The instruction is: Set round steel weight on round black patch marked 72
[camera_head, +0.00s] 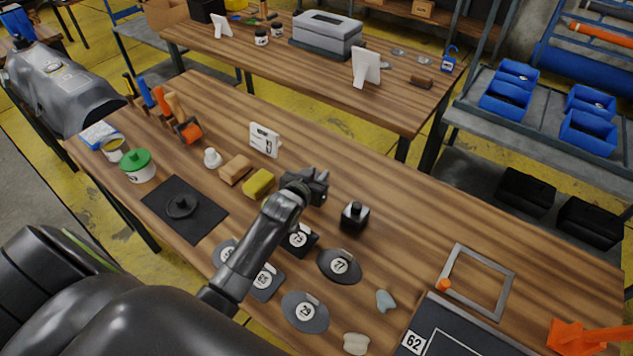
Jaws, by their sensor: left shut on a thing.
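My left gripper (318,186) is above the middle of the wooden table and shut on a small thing. The jaws hide most of it; I take it for the round steel weight, which shows clearly nowhere else. A round black patch (325,273) lies in front of the gripper, slightly right; its label reads 72 or 77. Another round black patch (296,321) lies nearer, labelled about 29. A square dark patch (309,244) reads about 73. More labelled patches lie partly behind my left arm. My right gripper is not in view.
A black square object with a knob (355,217) stands right of the gripper. A yellow sponge (258,183), wooden block (235,169) and white card (265,140) stand left. A metal frame (508,288) and a board marked 62 (440,337) lie right.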

